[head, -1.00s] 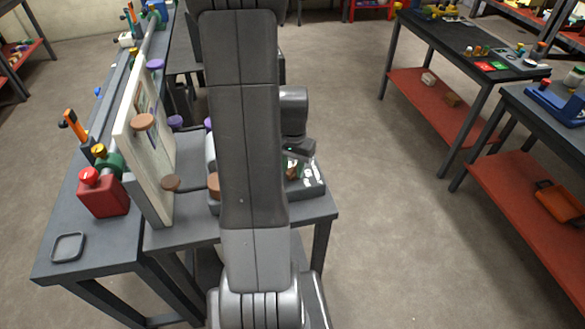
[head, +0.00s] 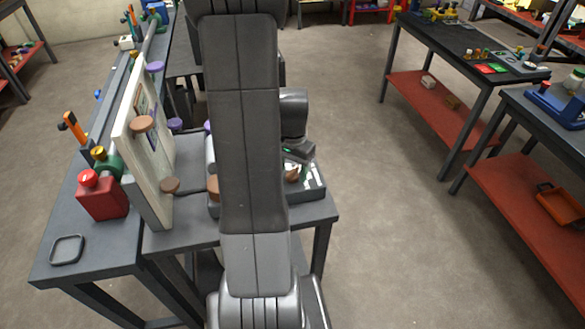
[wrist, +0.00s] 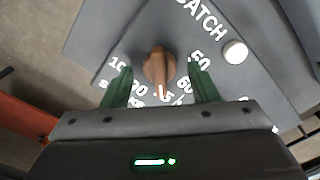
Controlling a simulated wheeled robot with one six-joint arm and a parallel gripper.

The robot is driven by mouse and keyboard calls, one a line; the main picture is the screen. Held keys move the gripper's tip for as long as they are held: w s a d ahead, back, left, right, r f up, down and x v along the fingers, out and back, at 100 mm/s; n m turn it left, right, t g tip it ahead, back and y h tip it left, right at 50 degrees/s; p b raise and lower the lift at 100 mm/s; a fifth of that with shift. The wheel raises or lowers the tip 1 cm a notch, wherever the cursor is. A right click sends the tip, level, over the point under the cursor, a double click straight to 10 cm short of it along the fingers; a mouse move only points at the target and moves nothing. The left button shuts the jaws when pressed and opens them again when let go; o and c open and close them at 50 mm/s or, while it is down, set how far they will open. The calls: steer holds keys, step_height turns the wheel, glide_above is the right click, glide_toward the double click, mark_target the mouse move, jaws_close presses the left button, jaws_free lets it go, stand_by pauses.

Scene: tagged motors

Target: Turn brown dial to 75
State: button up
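The brown dial (wrist: 157,66) sits on a grey panel (wrist: 110,30) in the wrist view, with white numbers around it and a white mark at its lower end. Part of the word "BATCH" shows above it. My gripper (wrist: 160,88) is open, with one green finger on each side of the dial. Gaps show between the fingers and the dial, so it is not gripped. Some numbers are hidden by the fingers and gripper body. In the head view the dial (head: 291,174) is partly hidden beneath my gripper (head: 301,170).
A white round button (wrist: 235,52) is on the panel, right of the dial. In the head view, an upright board (head: 150,175) with brown and purple knobs stands left of my arm. A red box (head: 101,198) with a red button is farther left.

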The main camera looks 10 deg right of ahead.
mark_target(292, 171)
step_height(292, 171, up, 14)
stand_by(0.6)
steer(key=shift+f, duration=0.15)
step_height(292, 171, down, 14)
steer(key=shift+r, duration=0.1)
stand_by(0.7)
steer(key=shift+r, duration=0.15)
